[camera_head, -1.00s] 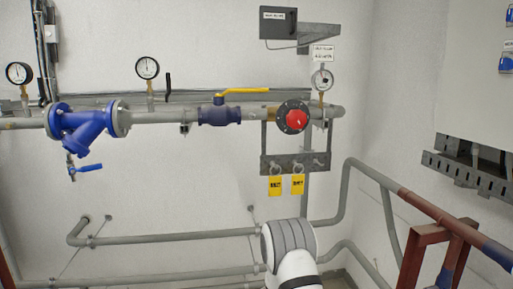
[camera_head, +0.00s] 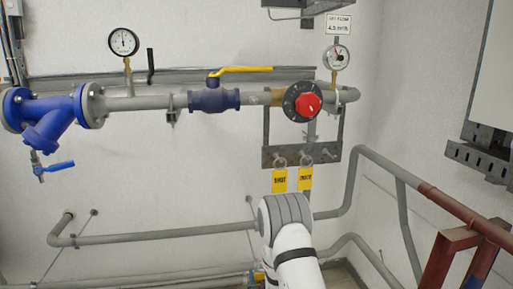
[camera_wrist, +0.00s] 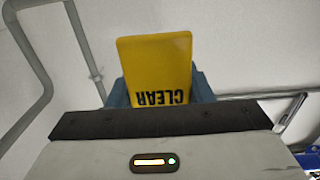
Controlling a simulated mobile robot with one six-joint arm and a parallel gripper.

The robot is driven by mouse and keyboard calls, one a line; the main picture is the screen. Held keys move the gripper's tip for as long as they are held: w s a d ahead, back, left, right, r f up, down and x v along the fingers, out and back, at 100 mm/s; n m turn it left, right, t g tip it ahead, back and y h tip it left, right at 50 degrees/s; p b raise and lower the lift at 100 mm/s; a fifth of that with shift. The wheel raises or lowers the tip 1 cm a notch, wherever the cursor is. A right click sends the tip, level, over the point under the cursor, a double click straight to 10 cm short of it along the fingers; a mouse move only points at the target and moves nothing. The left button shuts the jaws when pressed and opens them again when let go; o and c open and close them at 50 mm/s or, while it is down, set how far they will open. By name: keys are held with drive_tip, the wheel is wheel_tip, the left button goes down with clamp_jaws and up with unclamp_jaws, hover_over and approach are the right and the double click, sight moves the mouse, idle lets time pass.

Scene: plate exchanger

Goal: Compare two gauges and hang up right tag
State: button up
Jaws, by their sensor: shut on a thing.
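A round white gauge (camera_head: 123,42) with a black rim stands on the pipe at the left. A second gauge (camera_head: 336,57) stands at the right, below a sign (camera_head: 339,24) reading about 4.0 m³/h. The needle readings are too small to tell. My gripper (camera_wrist: 160,90) is shut on a yellow tag (camera_wrist: 158,60) marked CLEAR, upside down in the wrist view. Two yellow tags, one on the left (camera_head: 279,182) and one on the right (camera_head: 305,179), hang by rings from a grey hook plate (camera_head: 270,156). Their lettering is unclear. My arm mostly hides my gripper in the head view.
The pipe carries a blue strainer (camera_head: 54,112), a valve with a yellow lever (camera_head: 244,69) and a red-centred dial (camera_head: 308,104). Grey pipes (camera_head: 150,235) run low along the wall. A red-brown frame (camera_head: 440,258) and a perforated bracket (camera_head: 487,161) stand at the right.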

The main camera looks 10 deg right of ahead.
drive_tip(key=shift+a, duration=0.1)
drive_tip(key=w+a+r+n+y+p, duration=0.1)
drive_tip(key=w+r+n+y+p, duration=0.15)
drive_tip(key=r, duration=1.15)
drive_tip(key=w+a+r+n+y+p, duration=0.1)
drive_tip(key=w+r+y+p, duration=0.15)
drive_tip(key=r, duration=1.25)
drive_tip(key=s+d+r+p, duration=0.1)
drive_tip(key=s+r+p, duration=0.15)
drive_tip(key=r, duration=0.85)
drive_tip(key=s+r+p, duration=0.2)
drive_tip(key=s+r, duration=0.1)
drive_tip(key=r, duration=0.8)
drive_tip(key=w+f, duration=0.2)
drive_tip(key=w, duration=0.8)
drive_tip(key=shift+d+f+g, duration=0.2)
drive_tip(key=shift+f+g, duration=0.05)
drive_tip(key=shift+g, duration=0.05)
drive_tip(key=shift+m, duration=0.25)
drive_tip(key=o, duration=1)
